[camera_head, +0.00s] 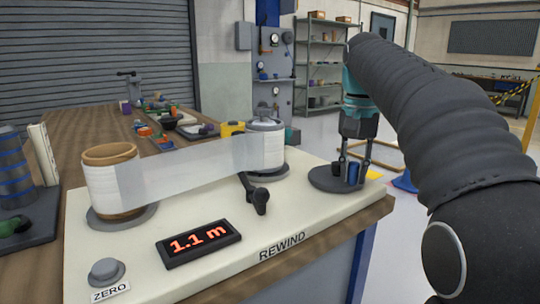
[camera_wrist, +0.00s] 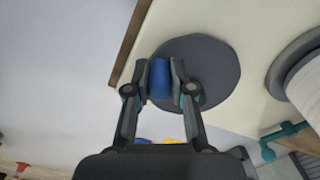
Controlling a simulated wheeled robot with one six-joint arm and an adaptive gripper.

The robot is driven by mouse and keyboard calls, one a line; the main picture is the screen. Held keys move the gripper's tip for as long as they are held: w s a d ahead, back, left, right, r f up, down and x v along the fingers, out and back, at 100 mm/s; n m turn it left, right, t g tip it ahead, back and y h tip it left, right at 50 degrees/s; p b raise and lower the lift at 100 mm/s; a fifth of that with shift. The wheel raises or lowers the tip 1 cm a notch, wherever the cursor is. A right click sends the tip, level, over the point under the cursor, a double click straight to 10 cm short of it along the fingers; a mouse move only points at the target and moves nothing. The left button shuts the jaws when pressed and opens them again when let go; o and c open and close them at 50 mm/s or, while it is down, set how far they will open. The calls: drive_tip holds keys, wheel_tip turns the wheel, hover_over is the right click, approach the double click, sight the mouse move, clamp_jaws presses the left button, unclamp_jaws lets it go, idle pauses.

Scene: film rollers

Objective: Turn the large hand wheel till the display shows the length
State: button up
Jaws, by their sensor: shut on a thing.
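The large hand wheel (camera_head: 323,179) is a flat dark grey disc at the right end of the cream bench unit. It also shows in the wrist view (camera_wrist: 218,72). A blue upright handle (camera_wrist: 159,80) stands on the wheel near its rim. My gripper (camera_wrist: 159,83) is shut on this handle, one finger on each side. In the head view my gripper (camera_head: 352,176) reaches down from above onto the wheel's right side, partly covering the handle. The display (camera_head: 198,243) reads "1.1 m" in red digits.
Translucent film (camera_head: 190,169) runs between a left roller (camera_head: 113,188) and a right white roller (camera_head: 266,150). A crank with a black knob (camera_head: 260,199) sticks out before the right roller. A grey button (camera_head: 107,270) marked ZERO is at front left. Tools lie on the wooden bench behind.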

drive_tip(key=shift+w+d+p, duration=0.55)
drive_tip(key=shift+d+p, duration=0.05)
drive_tip(key=shift+d, duration=0.2)
drive_tip(key=shift+w+d, duration=0.1)
drive_tip(key=shift+w+d+p, duration=0.1)
drive_tip(key=shift+w+p, duration=0.05)
drive_tip(key=shift+p, duration=0.25)
drive_tip(key=shift+w+d+f, duration=0.1)
drive_tip(key=shift+w+d, duration=0.05)
drive_tip(key=o, duration=1.4)
drive_tip(key=shift+o, duration=1.4)
